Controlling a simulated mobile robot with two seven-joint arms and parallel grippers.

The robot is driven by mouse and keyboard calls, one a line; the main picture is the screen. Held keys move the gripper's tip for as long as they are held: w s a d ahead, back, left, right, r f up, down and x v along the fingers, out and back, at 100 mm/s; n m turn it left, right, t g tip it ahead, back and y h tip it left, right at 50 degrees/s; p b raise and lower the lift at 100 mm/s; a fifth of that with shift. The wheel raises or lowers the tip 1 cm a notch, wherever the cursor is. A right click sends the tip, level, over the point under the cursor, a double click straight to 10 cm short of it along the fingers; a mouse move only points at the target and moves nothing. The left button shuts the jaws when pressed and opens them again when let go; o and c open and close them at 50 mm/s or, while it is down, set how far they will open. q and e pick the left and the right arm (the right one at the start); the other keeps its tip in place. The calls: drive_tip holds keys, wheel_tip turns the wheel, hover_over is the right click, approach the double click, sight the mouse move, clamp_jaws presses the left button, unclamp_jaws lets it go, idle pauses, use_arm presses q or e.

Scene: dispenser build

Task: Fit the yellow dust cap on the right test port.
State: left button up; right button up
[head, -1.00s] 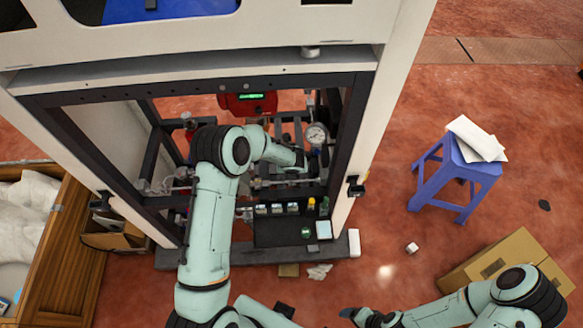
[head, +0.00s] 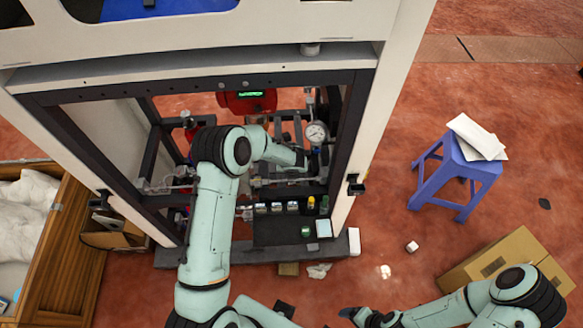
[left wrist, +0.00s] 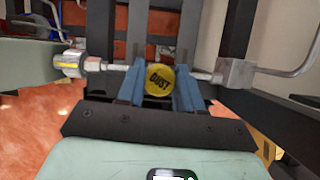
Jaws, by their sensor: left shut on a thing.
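The yellow dust cap (left wrist: 160,79), its face marked "DUST", sits between the blue fingers of my left gripper (left wrist: 160,88) in the left wrist view. The fingers are shut on it. In the head view my left arm reaches into the dispenser frame, and its gripper (head: 308,158) is below the round gauge; the cap cannot be made out there. A metal pipe with a fitting at each end runs behind the cap in the wrist view. I cannot tell whether the cap touches a port. My right gripper (head: 352,313) is low in the head view; its jaws are unclear.
The dark frame (head: 335,150) surrounds my left arm closely. The pressure gauge (head: 316,133) and a red unit (head: 246,102) are inside it. A black tray (head: 270,232) with small containers lies below. A blue stool (head: 455,175) and a cardboard box (head: 510,262) stand right.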

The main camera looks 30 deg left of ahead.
use_arm(q)
drive_tip(key=shift+f+b, duration=0.5)
drive_tip(key=shift+f, duration=0.65)
use_arm(e)
drive_tip(key=shift+s+f, duration=0.45)
drive_tip(key=shift+f, duration=0.2)
use_arm(q)
drive_tip(key=o, duration=1.4)
drive_tip(key=shift+r+p, duration=1.45)
drive_tip(key=shift+r, duration=1.6)
use_arm(e)
drive_tip(key=shift+w+r, duration=0.75)
drive_tip(key=shift+r, duration=0.2)
drive_tip(key=shift+w+r, duration=0.7)
drive_tip(key=shift+r, duration=0.2)
use_arm(q)
drive_tip(key=shift+f, duration=0.1)
use_arm(e)
drive_tip(key=shift+s, duration=0.1)
